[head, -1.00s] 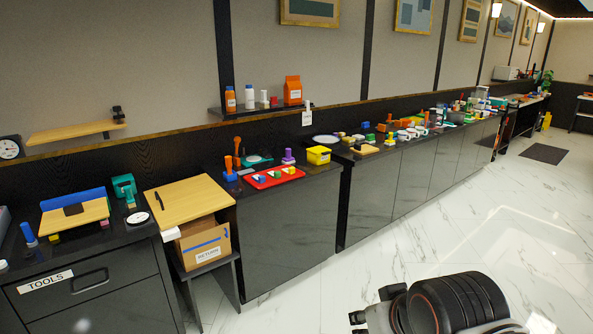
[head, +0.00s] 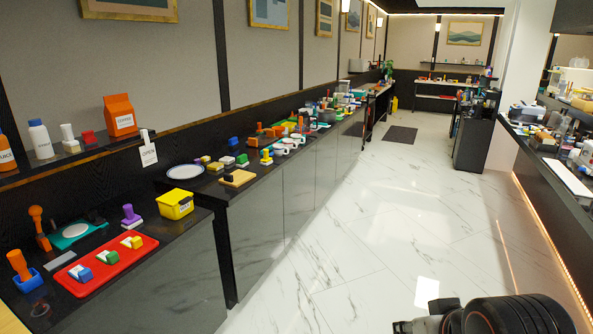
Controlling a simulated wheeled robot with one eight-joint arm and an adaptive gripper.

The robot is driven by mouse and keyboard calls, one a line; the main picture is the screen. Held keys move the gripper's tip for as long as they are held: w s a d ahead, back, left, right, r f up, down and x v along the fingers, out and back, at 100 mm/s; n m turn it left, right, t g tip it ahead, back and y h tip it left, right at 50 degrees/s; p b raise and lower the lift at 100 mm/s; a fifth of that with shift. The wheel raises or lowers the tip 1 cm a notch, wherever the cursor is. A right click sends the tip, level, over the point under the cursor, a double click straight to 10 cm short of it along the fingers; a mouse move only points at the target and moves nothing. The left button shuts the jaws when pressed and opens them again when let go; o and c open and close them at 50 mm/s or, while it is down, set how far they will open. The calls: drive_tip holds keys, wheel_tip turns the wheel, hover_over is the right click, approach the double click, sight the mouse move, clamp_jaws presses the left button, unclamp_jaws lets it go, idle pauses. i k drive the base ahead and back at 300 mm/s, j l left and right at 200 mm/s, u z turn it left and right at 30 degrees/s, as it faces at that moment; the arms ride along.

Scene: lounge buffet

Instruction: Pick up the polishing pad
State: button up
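I cannot single out the polishing pad for sure at this distance. A small purple-handled piece with a pale base (head: 131,217) stands on the near dark counter (head: 160,280), behind the red tray (head: 72,282). The tray holds several small blocks with white, blue, green and yellow parts. My gripper (head: 418,322) shows only partly at the bottom edge, right of centre, over the floor and well away from the counters. Its fingers are too small and cut off to tell whether they are open.
A yellow bin (head: 176,206) stands at the near counter's right end. A white plate (head: 185,171) and a wooden board (head: 237,178) lie on the counter beyond. A bottle and an orange carton (head: 120,115) stand on the wall shelf. The marble floor (head: 400,225) is clear between both counter rows.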

sight(266, 161)
drive_tip(key=i+u, duration=0.15)
drive_tip(key=i, duration=0.85)
drive_tip(key=i+l+u, duration=0.2)
drive_tip(key=i, duration=0.75)
drive_tip(key=i+l+u, duration=0.2)
drive_tip(key=i, duration=1.75)
drive_tip(key=i+j+u, duration=0.1)
drive_tip(key=i+j, duration=0.1)
drive_tip(key=i, duration=0.1)
